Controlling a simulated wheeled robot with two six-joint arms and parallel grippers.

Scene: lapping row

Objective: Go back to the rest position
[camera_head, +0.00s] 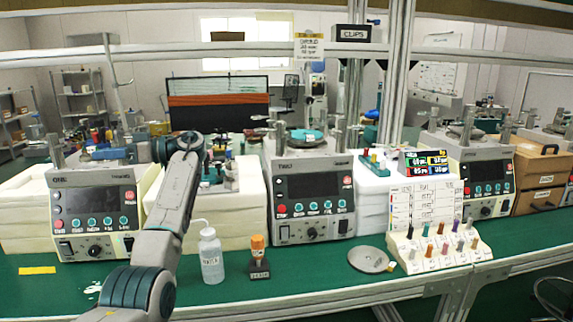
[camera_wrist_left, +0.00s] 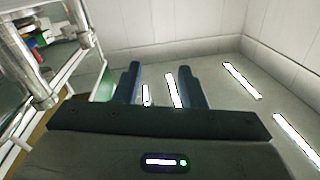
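My left arm (camera_head: 172,205) rises from the bottom left of the head view, over the bench, and bends near the left and middle lapping machines. Its hand is small and hard to make out there. In the left wrist view my left gripper (camera_wrist_left: 158,78) has two dark fingers standing well apart, with nothing between them. Beyond them are pale panels and bright light strips. My right gripper is in neither view.
The green bench (camera_head: 320,285) holds a left machine (camera_head: 95,212), a middle machine (camera_head: 312,200), a white bottle (camera_head: 211,255), an orange-topped stamp (camera_head: 259,258), a round metal plate (camera_head: 370,259) and a tilted board with coloured clips (camera_head: 437,232). An upright post (camera_head: 397,75) stands behind.

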